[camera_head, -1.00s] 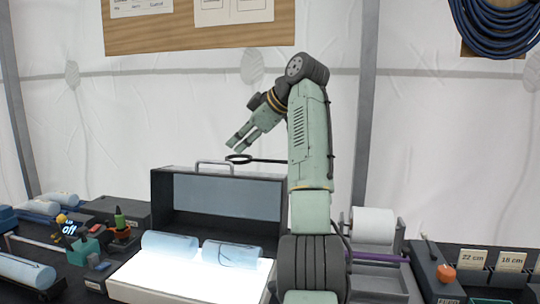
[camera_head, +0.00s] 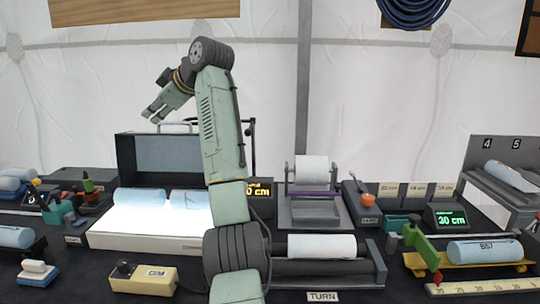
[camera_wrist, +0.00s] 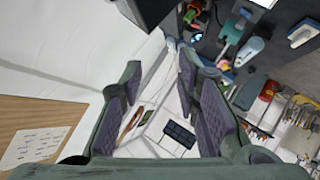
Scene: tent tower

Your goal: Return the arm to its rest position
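My arm (camera_head: 221,135) is raised over the bench, its upper part bent over to the left. My gripper (camera_head: 149,114) is at its end, pointing down and left in front of the white tent wall, above and left of the open case's handle. In the wrist view my gripper (camera_wrist: 157,80) has its two padded fingers well apart, with nothing between them. It touches nothing that I can see. The lower arm hides part of the lit case and the bench behind it.
A lit case (camera_head: 140,239) with pale rolls stands behind my arm. A DIM box (camera_head: 144,279) is front left. A white roll (camera_head: 321,246) lies on the TURN rollers, close right of my arm. A roll marked B57 (camera_head: 485,250) lies on a yellow cradle. The air around my gripper is free.

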